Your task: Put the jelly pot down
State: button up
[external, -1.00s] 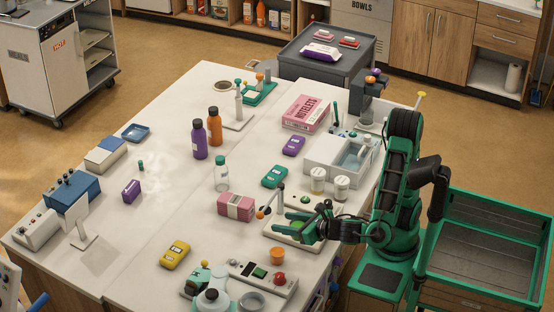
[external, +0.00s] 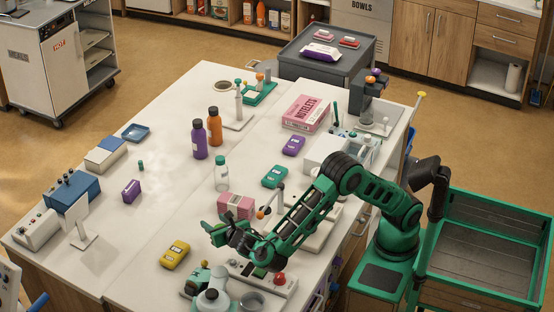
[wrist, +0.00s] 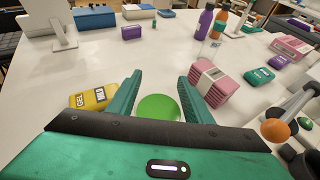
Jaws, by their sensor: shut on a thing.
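In the wrist view my gripper (wrist: 160,88) is shut on a round green thing, which I take to be the jelly pot (wrist: 158,107). Its round green top shows between the two green fingers; its sides and underside are hidden. In the external view the pot cannot be told apart from the green fingers. I cannot tell whether it touches the white worktop (external: 150,235).
The yellow box (wrist: 93,97) lies close left of the fingers and the pink pack (wrist: 210,83) close right. A clear bottle (external: 221,172) stands beyond. The console with a red button (external: 279,279) lies under my arm. Bare worktop (wrist: 120,62) is ahead.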

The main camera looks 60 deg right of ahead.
jog(key=x, duration=0.4)
jog(key=s+d+f+x, duration=0.1)
jog(key=x, duration=0.3)
jog(key=s+x, duration=0.1)
jog(key=x, duration=0.3)
jog(key=shift+w+d+f, duration=0.2)
jog(key=shift+d+f, duration=0.15)
jog(key=shift+f, duration=0.1)
jog(key=shift+w+f, duration=0.1)
jog(key=shift+f, duration=1.9)
jog(key=shift+f, duration=0.1)
jog(key=o, duration=1.1)
jog(key=v, duration=1.2)
jog(key=shift+d, duration=0.1)
